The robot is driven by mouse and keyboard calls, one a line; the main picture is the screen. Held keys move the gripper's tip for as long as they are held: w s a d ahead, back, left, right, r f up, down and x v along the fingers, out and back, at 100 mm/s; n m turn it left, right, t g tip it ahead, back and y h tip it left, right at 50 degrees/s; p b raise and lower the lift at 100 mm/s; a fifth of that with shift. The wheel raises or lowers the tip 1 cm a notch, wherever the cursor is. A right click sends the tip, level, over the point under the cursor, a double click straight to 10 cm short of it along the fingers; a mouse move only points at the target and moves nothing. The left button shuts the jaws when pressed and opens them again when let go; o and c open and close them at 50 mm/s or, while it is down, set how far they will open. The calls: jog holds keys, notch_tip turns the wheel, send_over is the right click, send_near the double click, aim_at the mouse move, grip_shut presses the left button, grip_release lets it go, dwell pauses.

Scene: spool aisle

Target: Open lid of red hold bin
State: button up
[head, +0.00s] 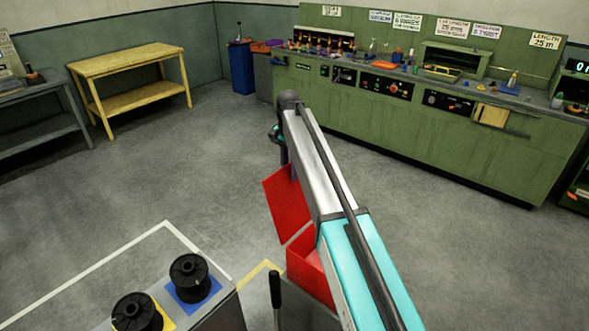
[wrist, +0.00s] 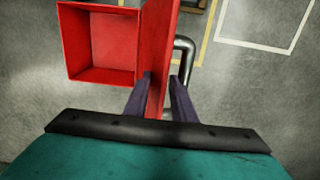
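The red hold bin (wrist: 78,44) shows its open, empty inside at the upper left of the wrist view. In the head view the bin (head: 306,262) stands partly hidden behind my arm. Its red lid (head: 287,205) is raised, standing up from the bin. In the wrist view the lid (wrist: 156,50) is seen nearly edge-on, with a bent metal handle (wrist: 188,60) on its right side. My gripper (wrist: 161,76) has its two fingers apart, one on each side of the lid, with floor showing between lid and right finger. In the head view my gripper is mostly hidden behind the arm.
A grey stand with two black spools (head: 189,275) is left of the bin. A dark lever (head: 275,292) stands beside it. A green workbench (head: 400,120) runs along the back. A wooden table (head: 130,62) is at the far left. Middle floor is clear.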

jog(key=shift+o, duration=0.2)
jog(key=shift+t+y, duration=0.3)
jog(key=shift+t, duration=0.1)
jog(key=w+a, duration=0.1)
jog(key=w+a+f, duration=0.1)
jog(key=a, duration=0.1)
jog(key=shift+a, duration=0.2)
jog(key=shift+w+d+r+b, duration=0.15)
jog(key=shift+r+b, duration=0.25)
jog(key=shift+r, duration=0.4)
jog(key=s+d+r+b, duration=0.1)
jog(key=d+r+b, duration=0.2)
jog(key=r, duration=1)
jog(key=shift+s+r+g, duration=0.15)
jog(key=shift+s+g, duration=0.25)
